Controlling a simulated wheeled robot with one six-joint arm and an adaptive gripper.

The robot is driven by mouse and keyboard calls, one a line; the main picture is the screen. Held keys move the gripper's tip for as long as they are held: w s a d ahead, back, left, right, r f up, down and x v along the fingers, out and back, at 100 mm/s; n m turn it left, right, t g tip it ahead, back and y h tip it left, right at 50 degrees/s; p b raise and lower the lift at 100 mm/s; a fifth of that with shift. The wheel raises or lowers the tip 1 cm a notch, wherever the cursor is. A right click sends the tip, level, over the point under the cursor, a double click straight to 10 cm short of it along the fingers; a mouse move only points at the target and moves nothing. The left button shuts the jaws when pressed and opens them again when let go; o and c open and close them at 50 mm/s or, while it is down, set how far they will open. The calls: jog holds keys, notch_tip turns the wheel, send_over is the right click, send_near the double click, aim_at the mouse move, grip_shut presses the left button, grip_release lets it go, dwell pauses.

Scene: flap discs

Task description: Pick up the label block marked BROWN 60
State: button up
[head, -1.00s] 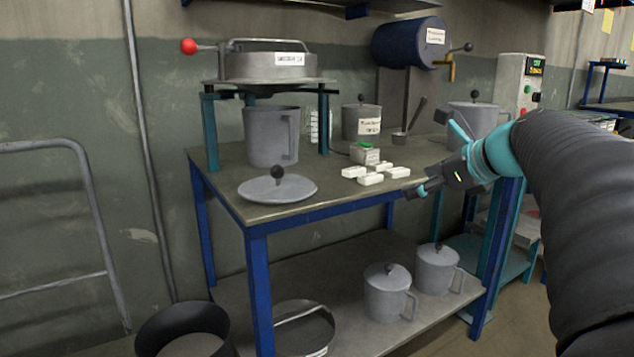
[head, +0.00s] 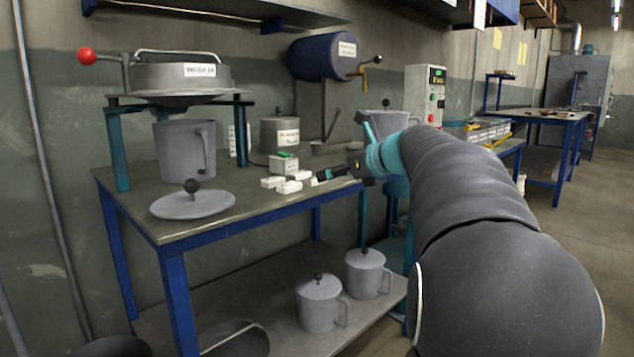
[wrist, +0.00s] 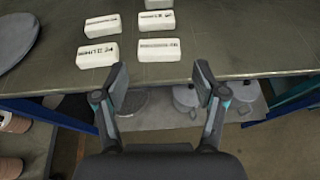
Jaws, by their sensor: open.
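Several white label blocks lie in a small group on the table top near its front edge. In the wrist view they are a front left block (wrist: 98,54), a front right block (wrist: 159,49), a back left block (wrist: 102,26) and a back right block (wrist: 156,21). Another is cut off at the top edge. Their dark print is too small and blurred to read, so I cannot tell which is BROWN 60. In the head view the blocks (head: 289,187) sit just left of my gripper (head: 322,178). In the wrist view my gripper (wrist: 160,80) is open and empty, its fingertips short of the front blocks.
A grey lid (head: 193,203) lies left of the blocks, with a grey pitcher (head: 185,150) behind it. A small box with a green top (head: 284,163) stands behind the blocks. Lidded pots (head: 318,302) stand on the lower shelf. The table top (head: 245,196) is bare between lid and blocks.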

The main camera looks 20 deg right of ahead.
aim_at(322, 185)
jog(key=x, duration=0.5)
jog(key=shift+b, duration=0.35)
jog(key=c, duration=0.7)
